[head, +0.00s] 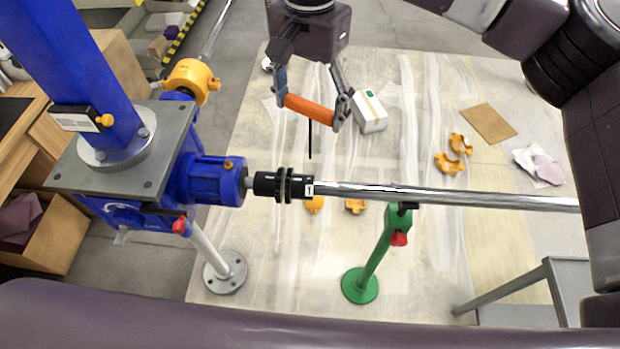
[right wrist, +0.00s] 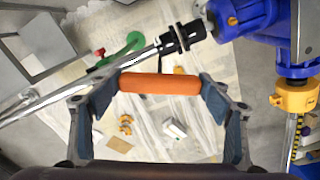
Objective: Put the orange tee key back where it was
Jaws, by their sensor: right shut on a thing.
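The orange tee key (head: 309,109) has a thick orange crossbar and a thin black stem that points down. My right gripper (head: 313,104) is shut on the two ends of the crossbar and holds the key in the air, above and behind the shaft coupling in the head view. In the right wrist view the crossbar (right wrist: 150,83) spans between the fingers, and a short piece of dark stem shows beyond it. My left gripper is not in view.
A black coupling (head: 284,185) joins the blue screw jack's gearbox (head: 213,181) to a long steel shaft (head: 450,196). A green stand (head: 371,262) is under the shaft. A white box (head: 369,111), orange clamp pieces (head: 448,163) and a brown sheet (head: 489,123) lie on the floor covering.

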